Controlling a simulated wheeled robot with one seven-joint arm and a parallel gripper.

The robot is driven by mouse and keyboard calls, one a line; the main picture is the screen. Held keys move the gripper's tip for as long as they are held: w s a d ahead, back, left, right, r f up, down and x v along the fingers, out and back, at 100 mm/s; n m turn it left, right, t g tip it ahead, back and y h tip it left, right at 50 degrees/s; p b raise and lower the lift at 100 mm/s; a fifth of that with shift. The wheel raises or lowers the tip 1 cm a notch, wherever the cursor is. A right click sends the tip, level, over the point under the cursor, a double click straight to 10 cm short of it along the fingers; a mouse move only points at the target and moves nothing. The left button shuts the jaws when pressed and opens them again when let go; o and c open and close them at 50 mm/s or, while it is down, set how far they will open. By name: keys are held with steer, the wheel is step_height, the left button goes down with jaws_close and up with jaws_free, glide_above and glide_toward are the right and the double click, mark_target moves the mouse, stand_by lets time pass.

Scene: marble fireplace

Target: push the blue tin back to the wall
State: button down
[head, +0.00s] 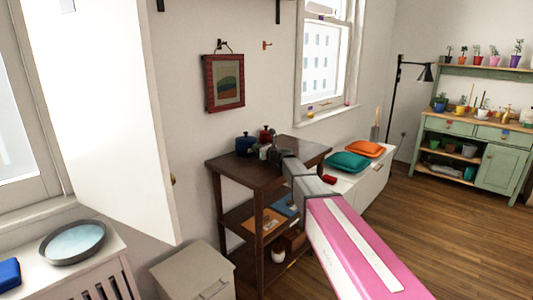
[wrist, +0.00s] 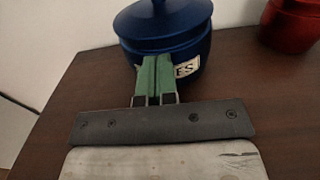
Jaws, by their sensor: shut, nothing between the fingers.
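The blue tin (head: 245,145) stands upright on the top of a dark wooden shelf unit (head: 225,160), towards the wall. In the wrist view the blue tin (wrist: 165,30) has a knobbed lid and a pale label whose visible letters end in "ES". My gripper (wrist: 154,62) is shut and empty. Its green fingers are in front of the tin's lower side and cover part of the label. I cannot tell whether they touch the tin. In the head view my gripper (head: 264,152) is small, low over the wooden top and right of the tin.
A red tin (wrist: 290,22) stands to the right of the blue one; it also shows in the head view (head: 267,135). The white wall (wrist: 50,35) is behind and left. Teal (head: 348,162) and orange (head: 366,148) cushions lie on a white cabinet to the right.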

steer(key=shift+w+a, duration=0.35)
steer(key=shift+a, duration=0.15)
steer(key=shift+s, duration=0.1)
